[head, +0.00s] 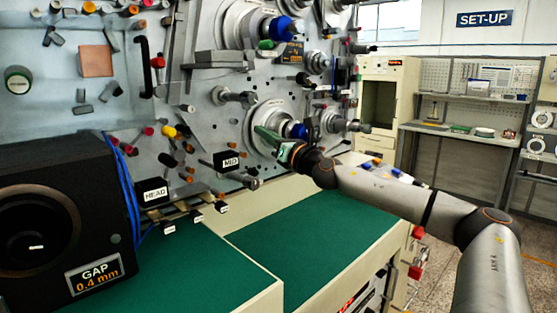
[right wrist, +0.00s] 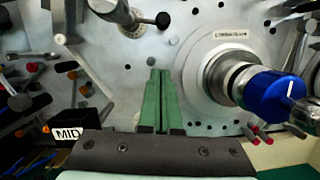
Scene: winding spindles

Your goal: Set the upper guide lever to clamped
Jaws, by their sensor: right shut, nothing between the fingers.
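My right gripper (head: 268,138) has green fingers and is held in front of the grey machine panel. In the right wrist view the gripper (right wrist: 158,75) points at the panel with its fingers together and nothing between them. No lever is marked clearly enough for me to tell which is the upper guide lever. A metal rod with a black tip (right wrist: 163,19) stands out of the panel above the fingertips, apart from them. A large blue knob (right wrist: 265,92) on a round metal hub is to their right. My left gripper is not in view.
Several rods with coloured ends crowd the panel near the MID sign (head: 230,160). A black box labelled GAP 0.4 mm (head: 95,278) stands at the left. The green work surface (head: 315,240) below is mostly clear. Shelves (head: 465,98) stand at the back right.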

